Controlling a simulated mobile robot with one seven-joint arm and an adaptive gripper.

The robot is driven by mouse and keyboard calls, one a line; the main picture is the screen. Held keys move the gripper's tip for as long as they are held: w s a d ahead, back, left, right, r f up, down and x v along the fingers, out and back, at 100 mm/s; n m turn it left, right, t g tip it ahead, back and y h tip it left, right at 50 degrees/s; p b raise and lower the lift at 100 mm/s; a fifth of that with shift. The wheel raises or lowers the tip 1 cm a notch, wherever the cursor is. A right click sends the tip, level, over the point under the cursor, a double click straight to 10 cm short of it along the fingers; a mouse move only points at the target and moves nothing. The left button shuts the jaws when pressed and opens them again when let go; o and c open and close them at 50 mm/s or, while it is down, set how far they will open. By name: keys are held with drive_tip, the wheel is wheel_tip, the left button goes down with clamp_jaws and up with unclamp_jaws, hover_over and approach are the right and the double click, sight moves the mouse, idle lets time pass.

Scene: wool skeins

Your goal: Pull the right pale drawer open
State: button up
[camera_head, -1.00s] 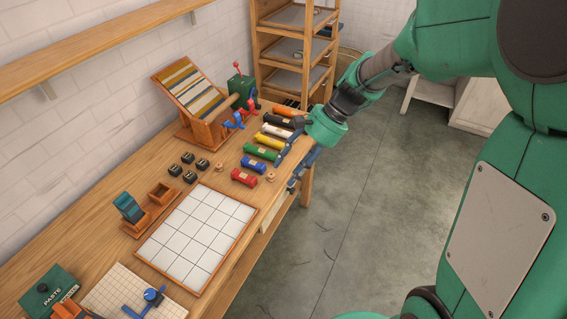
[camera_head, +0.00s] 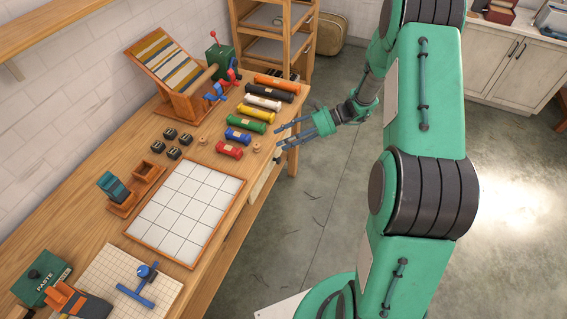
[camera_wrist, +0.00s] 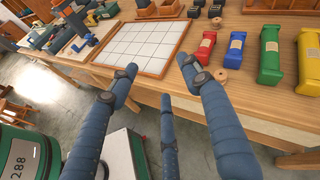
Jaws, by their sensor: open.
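A pale drawer front (camera_head: 262,184) shows as a narrow strip under the front edge of the workbench (camera_head: 226,236) in the head view. No contact with a drawer is visible.
Several coloured wool skeins, including a red one (camera_head: 229,151), lie near the bench edge close to my gripper, with a small wooden spool (camera_head: 256,147). A white gridded board (camera_head: 188,209) lies nearer. A wooden rack (camera_head: 272,45) stands behind. The floor beside the bench is clear.

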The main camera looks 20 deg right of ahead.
drive_tip(key=w+d+f+m+t+y, duration=0.1)
drive_tip(key=d+f+m+t, duration=0.2)
drive_tip(key=f, duration=0.4)
drive_tip(key=w+d+f+m+t, duration=0.2)
drive_tip(key=d+f, duration=0.2)
drive_tip(key=f, duration=0.3)
drive_tip(key=m+t+h, duration=0.1)
drive_tip(key=m+t, duration=0.4)
drive_tip(key=m, duration=0.1)
approach(280, 161)
drive_tip(key=v, duration=0.6)
drive_tip(key=shift+w+a+r+b, duration=0.1)
drive_tip(key=shift+a+b, duration=0.1)
drive_tip(key=shift+b, duration=0.15)
drive_tip(key=b+x, duration=0.1)
drive_tip(key=x, duration=1.3)
drive_tip(key=shift+w+d, duration=0.1)
drive_tip(key=shift+d, duration=0.1)
clamp_jaws()
